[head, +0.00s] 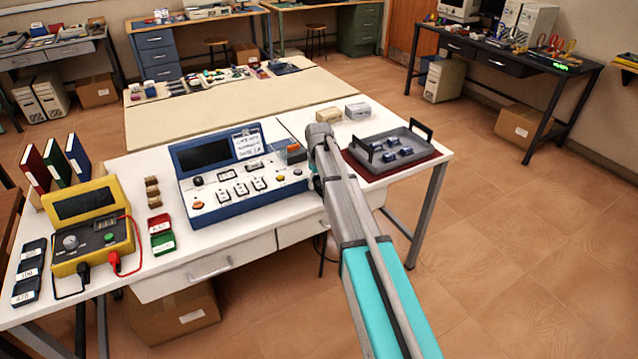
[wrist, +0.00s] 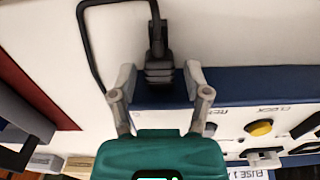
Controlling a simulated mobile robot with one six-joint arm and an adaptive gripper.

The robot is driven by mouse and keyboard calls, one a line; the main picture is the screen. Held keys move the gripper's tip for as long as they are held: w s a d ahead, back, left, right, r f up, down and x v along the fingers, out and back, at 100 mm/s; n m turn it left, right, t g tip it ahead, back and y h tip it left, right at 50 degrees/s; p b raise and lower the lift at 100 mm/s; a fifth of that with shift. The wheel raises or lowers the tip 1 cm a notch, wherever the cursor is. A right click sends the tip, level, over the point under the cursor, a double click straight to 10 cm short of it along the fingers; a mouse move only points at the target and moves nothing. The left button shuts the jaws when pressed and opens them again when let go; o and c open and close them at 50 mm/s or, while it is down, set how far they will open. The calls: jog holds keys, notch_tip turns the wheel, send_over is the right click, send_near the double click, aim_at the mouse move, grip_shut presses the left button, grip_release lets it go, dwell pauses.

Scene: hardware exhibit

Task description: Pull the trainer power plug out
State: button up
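The trainer (head: 213,186), a blue-edged console with a dark screen and a white control panel, stands on the white bench. Its blue edge and panel also show in the wrist view (wrist: 240,88). There the black power plug (wrist: 158,68) stands at the trainer's blue edge, with a black cable looping from its far end. My gripper (wrist: 158,76) is open, one fingertip on each side of the plug. Gaps show between the fingertips and the plug. In the head view my arm hides the plug and the fingers.
A grey tray (head: 365,144) with dark handles and small blue parts sits on a red mat right of my arm. Two small boxes (head: 357,111) stand behind. A yellow meter (head: 90,240) with leads and several binders are at left. The white bench (head: 215,262) has clear front space.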

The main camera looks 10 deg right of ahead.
grip_shut()
jog(key=shift+s+d, duration=0.2)
jog(key=shift+s, duration=0.4)
jog(key=shift+s+d, duration=0.2)
jog(key=shift+s, duration=0.4)
jog(key=shift+o, duration=1.3)
grip_release()
jog(key=shift+w, duration=0.2)
